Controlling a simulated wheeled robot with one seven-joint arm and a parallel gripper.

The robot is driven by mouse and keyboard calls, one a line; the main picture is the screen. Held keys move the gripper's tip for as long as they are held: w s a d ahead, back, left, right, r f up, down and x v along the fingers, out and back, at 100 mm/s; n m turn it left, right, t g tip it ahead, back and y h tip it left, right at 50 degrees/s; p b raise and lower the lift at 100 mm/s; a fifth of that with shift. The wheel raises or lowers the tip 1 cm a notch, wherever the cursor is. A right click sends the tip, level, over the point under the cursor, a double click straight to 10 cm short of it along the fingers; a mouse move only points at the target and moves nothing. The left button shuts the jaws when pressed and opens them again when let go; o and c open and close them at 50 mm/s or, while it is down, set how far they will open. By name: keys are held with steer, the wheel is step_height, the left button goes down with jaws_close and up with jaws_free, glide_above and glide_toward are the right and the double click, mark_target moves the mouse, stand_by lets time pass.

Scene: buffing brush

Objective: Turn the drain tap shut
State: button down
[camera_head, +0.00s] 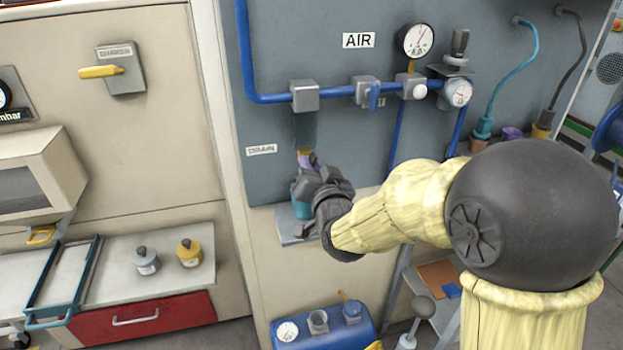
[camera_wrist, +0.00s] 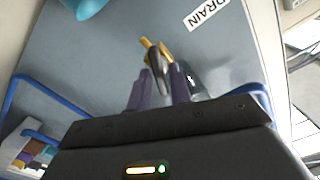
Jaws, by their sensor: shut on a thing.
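The drain tap (camera_head: 303,152) hangs under the vertical grey pipe piece below the blue air line, just right of the DRAIN label (camera_head: 262,150). In the wrist view the tap shows a brass body (camera_wrist: 148,43) and a dark lever (camera_wrist: 157,72). My gripper (camera_head: 311,161) is at the tap. In the wrist view its purple fingers (camera_wrist: 160,86) stand on either side of the dark lever, shut on it. In the head view my gripper and wrist hide the lever and most of the tap.
A teal cup (camera_head: 302,209) stands close below the tap on a small grey shelf (camera_head: 285,226), partly behind my gripper. The blue air pipe (camera_head: 266,98) with its gauge (camera_head: 417,40) runs above. A yellow-handled switch (camera_head: 100,72) is on the left wall.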

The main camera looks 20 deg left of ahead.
steer(key=shift+w+d+f+m+b, duration=0.1)
steer(key=shift+f+m+b, duration=0.1)
steer(key=shift+m+b, duration=2.75)
steer(key=shift+d+f+m+b, duration=0.1)
steer(key=shift+f+m+b, duration=0.05)
steer(key=shift+m+b, duration=2.75)
steer(key=shift+m+p, duration=0.55)
steer(key=shift+m, duration=0.1)
steer(key=c, duration=1.5)
jaws_free()
